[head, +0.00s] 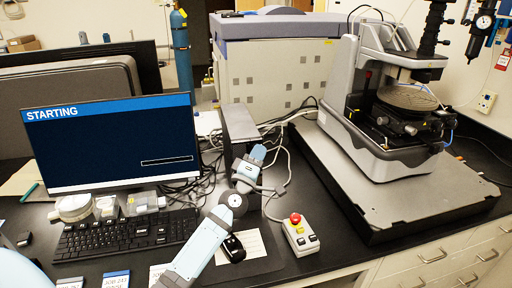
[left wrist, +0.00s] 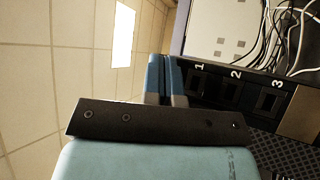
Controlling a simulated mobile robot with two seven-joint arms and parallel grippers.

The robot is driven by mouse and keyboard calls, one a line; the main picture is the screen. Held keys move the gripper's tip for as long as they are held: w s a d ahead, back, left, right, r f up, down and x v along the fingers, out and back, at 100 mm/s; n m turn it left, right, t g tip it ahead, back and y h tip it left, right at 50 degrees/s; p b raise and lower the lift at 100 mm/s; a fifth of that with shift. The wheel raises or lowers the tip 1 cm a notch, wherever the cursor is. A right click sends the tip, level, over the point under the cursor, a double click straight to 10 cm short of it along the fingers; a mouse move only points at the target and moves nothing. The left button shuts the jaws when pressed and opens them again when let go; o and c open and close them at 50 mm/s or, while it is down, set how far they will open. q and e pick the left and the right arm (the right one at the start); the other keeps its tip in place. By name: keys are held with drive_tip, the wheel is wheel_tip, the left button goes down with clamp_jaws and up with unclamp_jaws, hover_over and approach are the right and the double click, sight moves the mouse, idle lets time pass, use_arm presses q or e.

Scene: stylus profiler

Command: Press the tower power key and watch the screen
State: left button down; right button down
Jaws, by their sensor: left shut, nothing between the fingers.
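The screen (head: 110,140) at the left of the head view is lit and reads "STARTING" on a blue bar, with a small outlined bar at lower right. The dark tower (head: 238,122) stands right of the screen, its front partly hidden by my left gripper (head: 258,153). In the left wrist view the tower front (left wrist: 215,82) carries dark squares numbered 1, 2 and 3. My left gripper's blue fingers (left wrist: 166,68) are together and empty, with tips close to the tower near number 1. I cannot tell whether they touch it. The power key cannot be made out.
A keyboard (head: 125,233) lies before the screen, with small containers (head: 75,207) behind it. A mouse (head: 233,249) and a control box with a red button (head: 299,233) lie near the front edge. The profiler (head: 385,135) stands on a slab at right. Cables run behind the tower.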

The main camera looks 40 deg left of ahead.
idle(0.3)
use_arm(q)
drive_tip(key=shift+s+d, duration=0.5)
drive_tip(key=shift+d, duration=0.1)
drive_tip(key=shift+p, duration=0.3)
drive_tip(key=s+d+p, duration=0.1)
drive_tip(key=s+d, duration=0.2)
drive_tip(key=shift+s+d, duration=0.15)
drive_tip(key=shift+d, duration=0.25)
idle(0.5)
